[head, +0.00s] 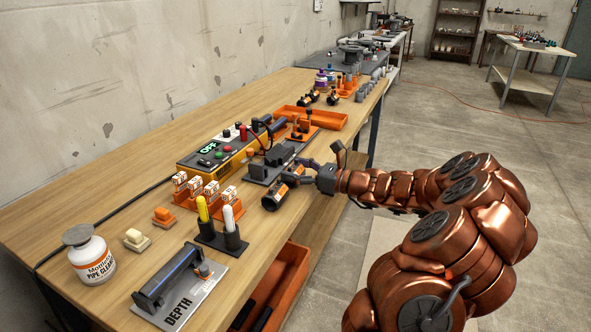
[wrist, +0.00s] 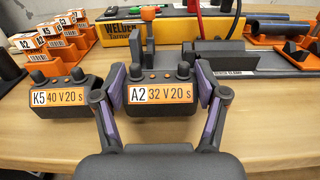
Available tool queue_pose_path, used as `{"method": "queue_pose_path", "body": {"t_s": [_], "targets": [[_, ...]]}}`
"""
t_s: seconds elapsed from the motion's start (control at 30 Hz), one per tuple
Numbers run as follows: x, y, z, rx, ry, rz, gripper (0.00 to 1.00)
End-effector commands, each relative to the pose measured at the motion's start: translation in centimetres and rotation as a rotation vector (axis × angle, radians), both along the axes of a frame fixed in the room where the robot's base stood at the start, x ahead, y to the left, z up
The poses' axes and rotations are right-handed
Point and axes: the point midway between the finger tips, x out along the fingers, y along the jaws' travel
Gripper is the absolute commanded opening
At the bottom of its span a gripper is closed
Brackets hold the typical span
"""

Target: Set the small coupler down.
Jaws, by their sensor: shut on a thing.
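My gripper (wrist: 160,92) is shut on a dark coupler (wrist: 158,78) with two round terminals and an orange-edged label reading "A2 32 V 20 s". One finger pad presses on each side, and the coupler is upright. In the head view my gripper (head: 302,170) is at the bench's right edge, with the coupler (head: 291,179) mostly hidden at its fingers. I cannot tell whether the coupler touches the bench top. A second dark coupler (wrist: 60,97), labelled "K5 40 V 20 s", stands just left of it, apart from my left finger; it also shows in the head view (head: 271,199).
A grey clamp fixture (wrist: 205,58) lies right behind the held coupler. Behind it is the yellow welder box (wrist: 140,35), reading "OFF" in the head view. Orange labelled blocks (wrist: 52,60) stand at left. Bare wood (wrist: 200,150) lies in front of both couplers.

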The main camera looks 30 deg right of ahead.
Motion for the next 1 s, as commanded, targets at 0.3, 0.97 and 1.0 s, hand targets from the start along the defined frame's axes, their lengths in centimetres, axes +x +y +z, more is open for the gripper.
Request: {"method": "queue_pose_path", "body": {"t_s": [0.3, 0.97, 1.0], "targets": [[0.0, 0.0, -0.2, 0.0, 0.0, 0.001, 0.97], [-2.6, -1.7, 0.2, -0.001, 0.001, -0.004, 0.97], [-3.2, -2.1, 0.2, -0.001, 0.001, -0.006, 0.97]]}}
